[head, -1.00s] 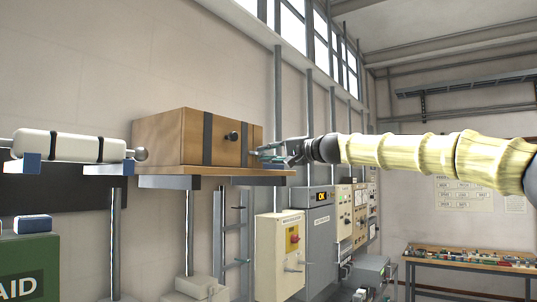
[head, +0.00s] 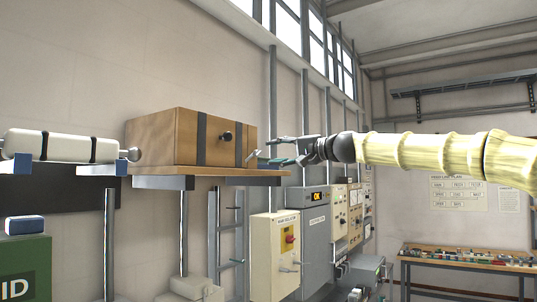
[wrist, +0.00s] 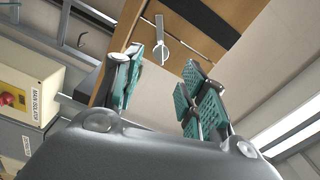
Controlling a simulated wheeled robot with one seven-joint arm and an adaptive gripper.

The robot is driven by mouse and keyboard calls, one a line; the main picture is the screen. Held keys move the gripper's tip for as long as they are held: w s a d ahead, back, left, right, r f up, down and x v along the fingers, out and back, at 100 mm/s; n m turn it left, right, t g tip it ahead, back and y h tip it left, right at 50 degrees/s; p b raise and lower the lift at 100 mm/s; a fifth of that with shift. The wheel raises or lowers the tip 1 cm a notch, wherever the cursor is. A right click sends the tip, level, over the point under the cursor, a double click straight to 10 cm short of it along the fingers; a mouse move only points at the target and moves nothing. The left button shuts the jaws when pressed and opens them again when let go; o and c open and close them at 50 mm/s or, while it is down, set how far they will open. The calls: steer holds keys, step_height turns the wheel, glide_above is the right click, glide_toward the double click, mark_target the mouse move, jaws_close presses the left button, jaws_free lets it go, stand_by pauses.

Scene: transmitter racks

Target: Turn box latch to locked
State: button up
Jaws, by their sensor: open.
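A wooden box (head: 187,137) with dark straps and a black knob sits on a wall shelf (head: 230,176). Its latch (head: 252,155) is a small grey piece at the right end of the front, partly hard to make out. In the wrist view the latch (wrist: 161,42) shows as a pale plate and a lever with a round end, on the wooden face (wrist: 190,45). My gripper (head: 279,150) is just right of the box, apart from it. In the wrist view my gripper (wrist: 160,84) is open with nothing between its teal-padded fingers, and the latch lies beyond the fingertips.
A white cylinder (head: 62,146) with black bands lies on brackets left of the box. Below the shelf stand a cream isolator box (head: 275,250) and grey cabinets (head: 315,240). A table (head: 470,258) with small items is at the right.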

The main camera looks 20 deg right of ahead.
steer(key=v, duration=0.7)
steer(key=shift+d, duration=0.1)
